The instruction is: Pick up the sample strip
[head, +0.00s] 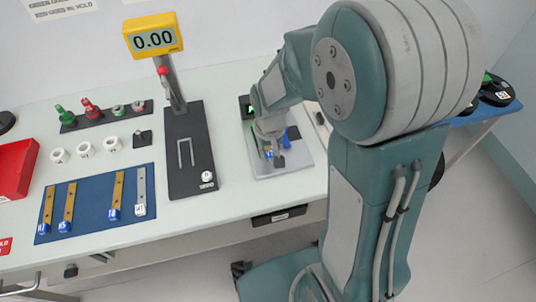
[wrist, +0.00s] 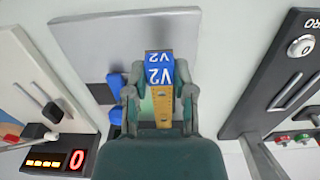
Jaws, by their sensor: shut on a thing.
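My gripper (wrist: 160,96) is shut on a sample strip (wrist: 162,106), a yellow-brown strip with a blue end block marked V2 (wrist: 159,70). In the head view my gripper (head: 270,152) is over the grey plate (head: 290,166) on the right side of the bench, and the held strip is mostly hidden. I cannot tell whether the strip touches the plate. More strips lie on the blue mat (head: 90,203): three yellow-brown with blue ends and one grey (head: 140,185) with a white end.
A black stand with a yellow display (head: 153,36) reading 0.00 is left of my gripper. Blue parts (wrist: 115,85) sit on the plate beside my fingers. White rolls (head: 85,150), a rack of coloured items (head: 105,115) and a red bin (head: 15,170) are farther left.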

